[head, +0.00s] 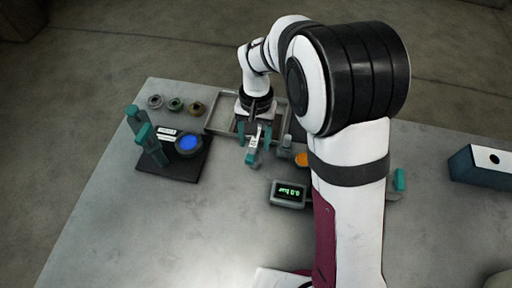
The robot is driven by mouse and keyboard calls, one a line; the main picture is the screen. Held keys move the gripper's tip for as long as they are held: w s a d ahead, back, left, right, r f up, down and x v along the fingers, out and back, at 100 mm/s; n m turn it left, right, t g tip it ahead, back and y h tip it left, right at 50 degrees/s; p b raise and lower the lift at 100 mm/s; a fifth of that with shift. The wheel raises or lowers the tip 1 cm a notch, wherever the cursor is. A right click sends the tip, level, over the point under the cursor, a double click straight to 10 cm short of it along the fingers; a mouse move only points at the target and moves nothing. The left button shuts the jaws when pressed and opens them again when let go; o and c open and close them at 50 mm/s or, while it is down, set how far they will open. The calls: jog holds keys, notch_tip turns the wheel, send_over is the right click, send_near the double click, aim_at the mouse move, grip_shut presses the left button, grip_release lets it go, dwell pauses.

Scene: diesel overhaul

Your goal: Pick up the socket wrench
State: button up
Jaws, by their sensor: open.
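My gripper (254,138) is over the table near the front side of a shallow metal-framed tray (216,122). Its two teal fingers are apart, pointing down. A small grey piece with a teal end (252,160) shows at and just below the fingers. It may be the socket wrench, but it is too small and partly covered to be sure. I cannot tell whether the fingers touch it. Part of the tray is hidden behind my gripper and arm.
A dark stand with teal posts and a blue disc (189,145) is at left. Several small round parts (175,104) lie behind it. A display box (289,193), an orange disc (302,160) and a blue-grey box (480,165) are rightward. The table's front left (150,230) is clear.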

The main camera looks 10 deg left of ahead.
notch_tip(320, 180, down, 4)
jog(key=shift+s+d+r, duration=0.1)
jog(key=shift+s+r, duration=0.05)
jog(key=shift+r, duration=0.05)
grip_shut()
dwell(1.3)
